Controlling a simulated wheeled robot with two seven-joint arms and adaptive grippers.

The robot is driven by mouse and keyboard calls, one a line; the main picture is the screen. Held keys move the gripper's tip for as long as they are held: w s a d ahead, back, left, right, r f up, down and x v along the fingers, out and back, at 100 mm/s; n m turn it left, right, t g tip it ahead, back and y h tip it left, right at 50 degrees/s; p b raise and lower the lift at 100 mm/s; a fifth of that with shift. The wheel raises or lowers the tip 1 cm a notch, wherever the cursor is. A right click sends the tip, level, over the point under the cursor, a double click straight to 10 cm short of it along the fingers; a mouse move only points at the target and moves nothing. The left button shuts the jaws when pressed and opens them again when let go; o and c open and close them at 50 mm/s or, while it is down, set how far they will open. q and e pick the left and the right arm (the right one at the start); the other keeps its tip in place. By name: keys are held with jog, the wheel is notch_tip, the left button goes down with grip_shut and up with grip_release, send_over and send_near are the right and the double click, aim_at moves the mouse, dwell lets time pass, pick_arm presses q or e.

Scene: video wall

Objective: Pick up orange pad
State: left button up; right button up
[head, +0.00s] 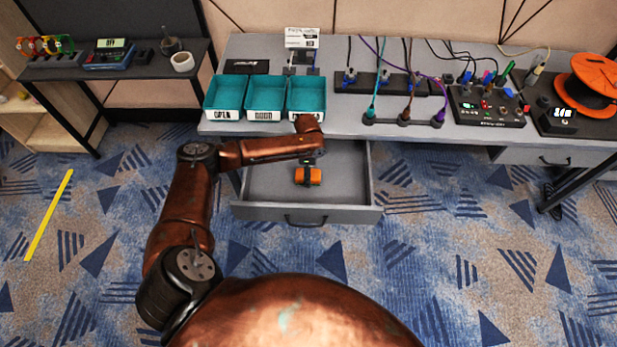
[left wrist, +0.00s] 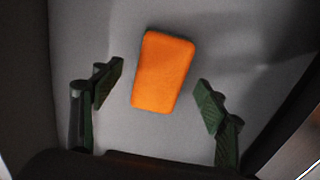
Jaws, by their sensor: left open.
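The orange pad (left wrist: 163,71) lies on the grey bottom of the open drawer (head: 344,190). It is a rounded rectangle and sits slightly tilted between and just beyond my left fingers in the left wrist view. In the head view the pad (head: 315,177) is partly covered by my left gripper (head: 308,172), which reaches down into the drawer. My left gripper (left wrist: 160,95) is open, with one green-padded finger to each side of the pad and gaps on both sides. My right gripper is in neither view.
The grey desk (head: 235,57) stands above the drawer, with teal bins (head: 265,93) at its front edge. Power strips, cables, a control box (head: 487,108) and an orange spool (head: 594,80) stand to the right. A dark side table (head: 117,68) is at left. Patterned carpet lies in front.

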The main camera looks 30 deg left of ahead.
pick_arm(q)
notch_tip(320, 180, down, 2)
jog(key=shift+f, duration=0.15)
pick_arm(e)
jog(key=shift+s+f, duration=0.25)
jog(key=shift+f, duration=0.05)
pick_arm(q)
jog(key=shift+c, duration=0.4)
jog(key=c, duration=1.2)
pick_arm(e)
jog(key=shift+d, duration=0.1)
pick_arm(q)
jog(key=shift+c, duration=0.2)
